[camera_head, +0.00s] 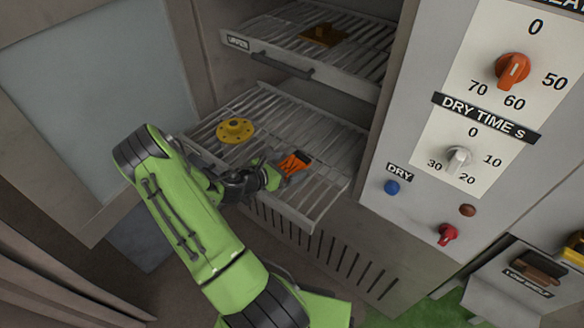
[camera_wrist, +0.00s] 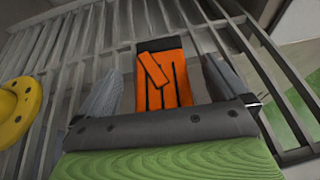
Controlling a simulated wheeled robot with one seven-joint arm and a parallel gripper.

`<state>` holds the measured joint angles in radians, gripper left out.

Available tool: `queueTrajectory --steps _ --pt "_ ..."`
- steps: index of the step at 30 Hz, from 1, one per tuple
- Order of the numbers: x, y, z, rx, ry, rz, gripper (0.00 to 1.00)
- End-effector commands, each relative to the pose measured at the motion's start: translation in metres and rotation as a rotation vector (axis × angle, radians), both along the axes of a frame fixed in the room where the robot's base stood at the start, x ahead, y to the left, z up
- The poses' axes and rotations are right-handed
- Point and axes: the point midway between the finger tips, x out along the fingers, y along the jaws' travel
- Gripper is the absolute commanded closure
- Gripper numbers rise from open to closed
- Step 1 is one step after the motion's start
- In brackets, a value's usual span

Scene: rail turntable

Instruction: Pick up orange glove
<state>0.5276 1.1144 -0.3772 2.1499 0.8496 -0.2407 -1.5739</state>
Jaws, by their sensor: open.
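The orange glove (camera_head: 294,162) with black trim lies on the lower pulled-out wire rack (camera_head: 318,190) inside the cabinet. In the wrist view the orange glove (camera_wrist: 165,78) is straight ahead, between the two grey fingers. My gripper (camera_head: 277,165) is at the glove's left side in the head view. In the wrist view my gripper (camera_wrist: 160,85) is open, with one finger on each side of the glove and a gap visible beside it. I cannot tell whether the fingers touch the rack.
A yellow flanged disc (camera_head: 235,130) lies on the same rack, left of the gripper; it also shows in the wrist view (camera_wrist: 18,108). The upper rack (camera_head: 345,62) overhangs behind, holding a brown object (camera_head: 324,34). A control panel (camera_head: 480,90) stands to the right.

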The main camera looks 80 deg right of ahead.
Motion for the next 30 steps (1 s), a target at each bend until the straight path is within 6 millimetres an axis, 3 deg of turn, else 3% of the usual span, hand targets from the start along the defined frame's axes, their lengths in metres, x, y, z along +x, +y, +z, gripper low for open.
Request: queueTrajectory --steps 3,10,21,27,30 --pt "-0.008 -0.014 -0.009 0.0 0.001 -0.002 0.0" --pt "-0.009 -0.017 -0.009 0.0 0.0 0.001 0.0" --pt "-0.009 -0.017 -0.008 0.0 0.001 0.0 0.55" --pt "-0.009 -0.017 -0.008 0.0 0.0 0.0 0.56" --pt "-0.008 -0.017 0.003 -0.002 -0.002 0.001 0.56"
